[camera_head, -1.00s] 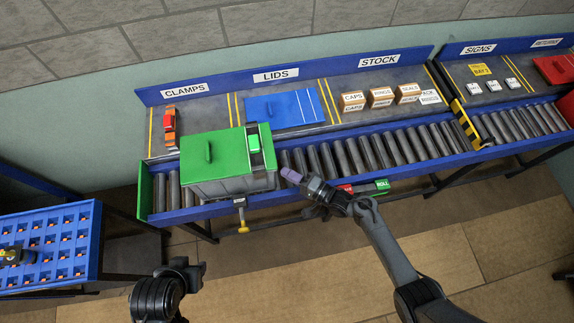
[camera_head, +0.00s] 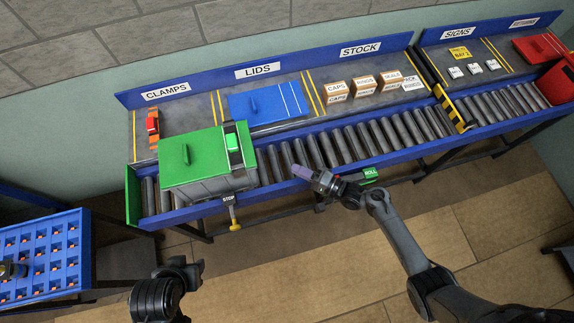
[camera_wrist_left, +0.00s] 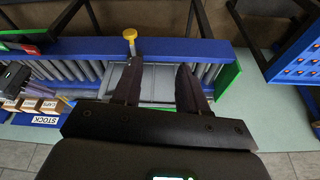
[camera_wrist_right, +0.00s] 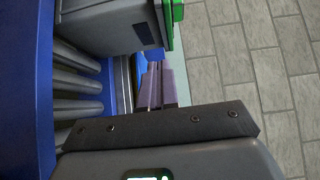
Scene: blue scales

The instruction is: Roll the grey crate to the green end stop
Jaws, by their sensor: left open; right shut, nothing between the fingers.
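The grey crate (camera_head: 208,188), with a green lid (camera_head: 190,154), sits on the rollers near the conveyor's left end. The green end stop (camera_head: 133,196) closes that end; a short gap with rollers separates it from the crate. My right gripper (camera_head: 296,170) is shut and empty, right of the crate and apart from it; its fingers (camera_wrist_right: 160,84) show below the crate in the right wrist view. My left gripper (camera_wrist_left: 155,72) is open in the left wrist view, with a grey surface, probably the crate, behind its fingers. Its fingers do not show in the head view.
A yellow-knobbed handle (camera_head: 235,226) labelled STOP hangs below the conveyor's front rail. A green ROLL button (camera_head: 370,173) is right of my right gripper. Rollers right of the crate are clear. Behind are an orange clamp (camera_head: 153,122), a blue lid (camera_head: 265,102) and several boxes.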

